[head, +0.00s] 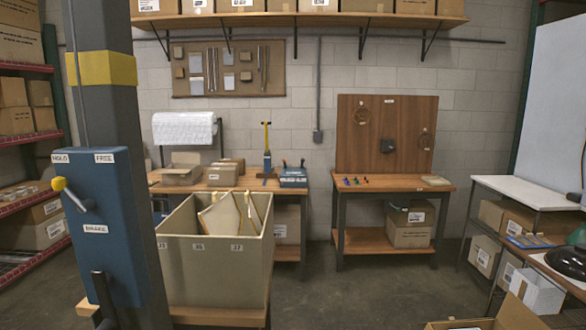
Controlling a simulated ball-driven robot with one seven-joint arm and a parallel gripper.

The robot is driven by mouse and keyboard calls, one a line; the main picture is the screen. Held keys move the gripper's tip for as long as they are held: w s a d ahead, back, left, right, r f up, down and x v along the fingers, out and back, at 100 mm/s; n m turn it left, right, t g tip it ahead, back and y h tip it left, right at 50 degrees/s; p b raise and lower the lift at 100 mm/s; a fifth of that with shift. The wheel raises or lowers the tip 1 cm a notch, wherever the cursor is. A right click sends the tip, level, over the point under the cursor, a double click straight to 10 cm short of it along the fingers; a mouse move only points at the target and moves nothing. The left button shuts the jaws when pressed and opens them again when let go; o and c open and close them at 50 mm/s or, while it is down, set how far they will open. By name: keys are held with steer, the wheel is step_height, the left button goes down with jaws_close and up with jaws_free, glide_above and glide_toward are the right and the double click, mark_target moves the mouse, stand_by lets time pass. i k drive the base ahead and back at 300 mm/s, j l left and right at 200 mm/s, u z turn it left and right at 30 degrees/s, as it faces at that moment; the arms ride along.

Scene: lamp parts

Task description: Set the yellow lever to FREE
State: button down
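The yellow lever (59,184) sticks out from the left side of a blue box (110,220) fixed to a dark grey post. Its yellow ball knob is at the upper left, below the HOLD label (62,157). The FREE label (104,157) is at the box's upper right, away from the knob. The BRAKE label (95,229) is lower, near the middle of the box. My gripper is not in view.
The grey post (108,120) with a yellow band stands close at the left. A beige bin (210,265) with flat pieces stands just right of it. Workbenches line the back wall. The concrete floor (360,285) in the middle is clear. An open carton (515,316) is at the bottom right.

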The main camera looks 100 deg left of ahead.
mark_target(59, 183)
steer(key=u, duration=0.4)
steer(key=l+u, duration=0.15)
steer(key=u, duration=0.7)
steer(key=l+u, duration=0.1)
steer(key=u, duration=0.75)
steer(key=k+l, duration=0.05)
